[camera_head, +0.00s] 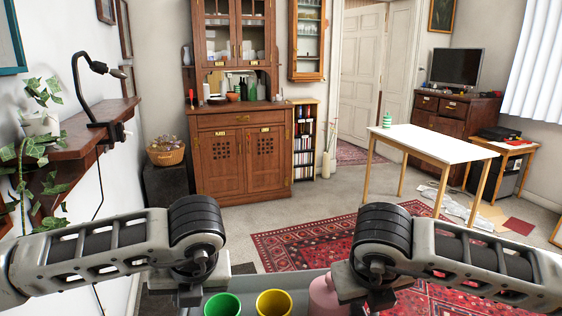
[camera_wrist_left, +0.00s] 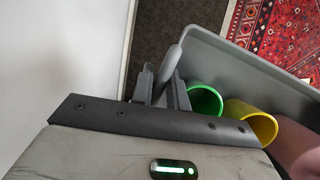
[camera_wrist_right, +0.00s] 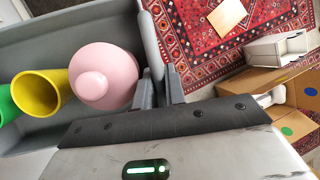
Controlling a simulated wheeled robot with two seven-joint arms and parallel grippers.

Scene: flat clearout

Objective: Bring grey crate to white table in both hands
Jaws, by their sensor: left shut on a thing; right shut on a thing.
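The grey crate (camera_head: 296,279) is at the bottom of the head view, between my two grippers. It holds a green cup (camera_head: 222,304), a yellow cup (camera_head: 273,303) and a pink rounded thing (camera_head: 323,294). My left gripper (camera_wrist_left: 160,88) is shut on the crate's rim at one end; the crate wall (camera_wrist_left: 238,58) shows in the left wrist view. My right gripper (camera_wrist_right: 159,88) is shut on the opposite end, beside the pink thing; the crate (camera_wrist_right: 62,24) shows there too. The white table (camera_head: 440,144) stands farther off to the right, with a green-and-white container (camera_head: 387,120) near its left corner.
A red patterned rug (camera_head: 300,244) lies on the floor ahead. Papers (camera_head: 452,205) lie under and beside the table. A wall shelf with a plant (camera_head: 35,150) juts out at left. The right wrist view shows a cardboard box (camera_wrist_right: 245,92) on the rug.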

